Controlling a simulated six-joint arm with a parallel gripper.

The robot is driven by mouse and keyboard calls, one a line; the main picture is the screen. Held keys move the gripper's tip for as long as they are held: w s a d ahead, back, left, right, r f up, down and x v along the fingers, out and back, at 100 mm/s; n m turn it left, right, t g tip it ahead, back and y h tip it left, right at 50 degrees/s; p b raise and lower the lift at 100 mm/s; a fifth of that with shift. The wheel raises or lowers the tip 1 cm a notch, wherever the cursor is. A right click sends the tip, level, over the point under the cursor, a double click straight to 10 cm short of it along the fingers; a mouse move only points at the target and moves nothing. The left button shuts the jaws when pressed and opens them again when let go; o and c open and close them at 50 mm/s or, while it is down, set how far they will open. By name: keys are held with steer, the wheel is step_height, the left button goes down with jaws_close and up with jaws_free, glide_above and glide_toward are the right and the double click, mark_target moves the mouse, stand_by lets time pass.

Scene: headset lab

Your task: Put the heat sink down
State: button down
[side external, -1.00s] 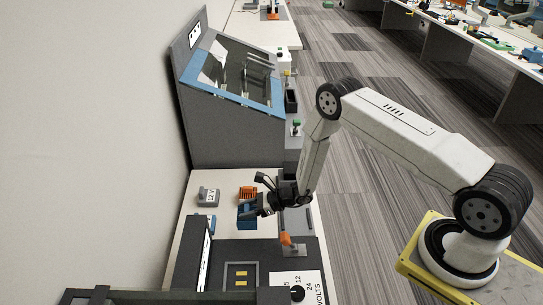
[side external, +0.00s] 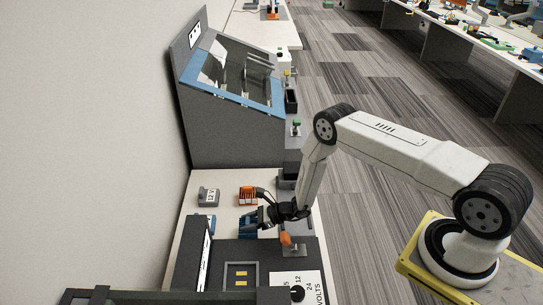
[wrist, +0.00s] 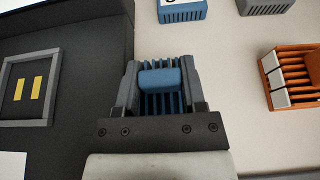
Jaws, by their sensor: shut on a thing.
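My gripper (side external: 262,218) is shut on a blue finned heat sink (wrist: 160,78). In the wrist view its two grey fingers sit on either side of the blue block, whose fins show between them. In the side view the blue block (side external: 247,225) is at the white table, close to the edge of the dark panel. I cannot tell whether its underside touches the table.
The dark panel (wrist: 90,50) has a grey frame (wrist: 29,90) with two yellow strips. An orange-handled lever (side external: 286,239) stands close by.

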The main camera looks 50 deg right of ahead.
steer(key=shift+f, duration=0.3)
steer(key=shift+f, duration=0.1)
steer(key=shift+c, duration=0.8)
jaws_free()
steer(key=shift+s+d+r, duration=0.3)
steer(key=shift+s+d, duration=0.05)
steer(key=v, duration=1.1)
steer(key=shift+f, duration=0.1)
